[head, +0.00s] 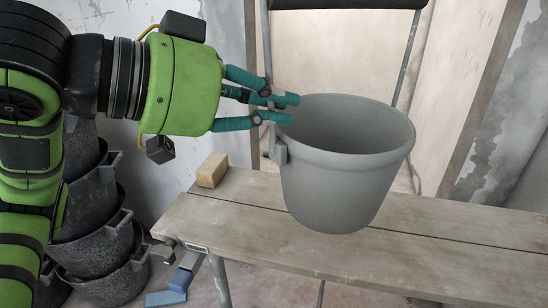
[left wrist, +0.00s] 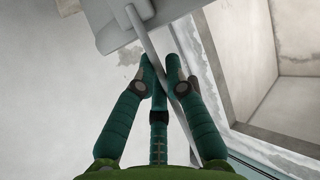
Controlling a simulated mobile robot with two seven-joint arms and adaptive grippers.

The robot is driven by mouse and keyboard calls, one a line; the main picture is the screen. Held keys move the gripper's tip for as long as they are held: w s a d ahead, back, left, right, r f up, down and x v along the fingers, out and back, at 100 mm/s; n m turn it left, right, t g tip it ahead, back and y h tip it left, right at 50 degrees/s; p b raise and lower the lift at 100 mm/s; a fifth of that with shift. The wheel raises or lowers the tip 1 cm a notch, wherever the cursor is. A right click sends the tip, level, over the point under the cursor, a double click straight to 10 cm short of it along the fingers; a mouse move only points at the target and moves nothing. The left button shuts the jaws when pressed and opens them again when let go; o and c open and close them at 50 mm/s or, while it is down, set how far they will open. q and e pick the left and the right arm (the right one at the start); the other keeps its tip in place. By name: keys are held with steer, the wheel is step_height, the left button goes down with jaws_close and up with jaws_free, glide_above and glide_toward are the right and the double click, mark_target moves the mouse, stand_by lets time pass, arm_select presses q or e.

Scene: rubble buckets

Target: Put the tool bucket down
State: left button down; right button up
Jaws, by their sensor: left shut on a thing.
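The grey tool bucket (head: 343,175) appears upright over the wooden plank bench (head: 462,235), its inside empty as far as it shows. I cannot tell whether its base touches the planks or is just above them. My left gripper (head: 292,108) comes in from the left at the bucket's left rim, above the side lug. Its teal fingers are shut on the bucket. In the left wrist view the fingertips (left wrist: 160,68) close around a thin grey bar, which may be the handle. My right gripper is not in view.
A tan block (head: 212,170) lies at the bench's left end. Stacked dark buckets (head: 95,225) stand on the floor at left. A blue block (head: 166,299) lies on the floor. A metal frame with a dark bar (head: 345,4) stands behind. The bench is clear at right.

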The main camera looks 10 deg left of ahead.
arm_select(q)
steer(key=w+a+f, duration=0.7)
steer(key=a+f, duration=0.2)
steer(key=f, duration=0.2)
steer(key=shift+w, duration=0.3)
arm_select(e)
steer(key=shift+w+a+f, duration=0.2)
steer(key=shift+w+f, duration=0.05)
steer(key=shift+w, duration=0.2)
arm_select(q)
steer(key=shift+b, duration=0.3)
steer(key=c, duration=1.6)
jaws_free()
steer(key=shift+f, duration=0.15)
steer(key=o, duration=0.3)
